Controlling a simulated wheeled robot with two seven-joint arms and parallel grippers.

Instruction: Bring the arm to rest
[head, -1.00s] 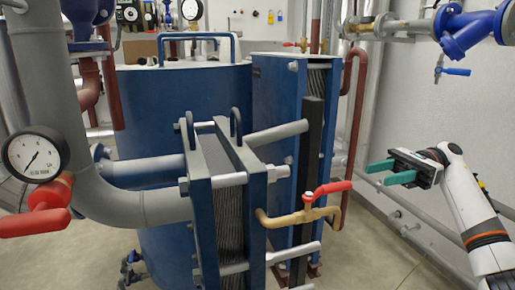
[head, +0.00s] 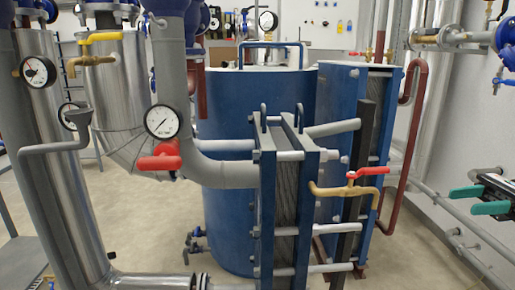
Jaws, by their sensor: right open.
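My right gripper (head: 480,200) is at the right edge of the head view, with its two teal fingers apart and nothing between them. It hangs in free air to the right of the plate exchanger (head: 288,200), touching nothing. Most of my right arm is cut off by the picture edge. My left gripper and left arm do not show.
A brass valve with a red handle (head: 368,172) sticks out right of the exchanger. A red-handled valve (head: 160,162) and gauge (head: 162,121) are on the left pipework. A blue tank (head: 230,110) stands behind. Grey pipes (head: 470,228) run along the right wall.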

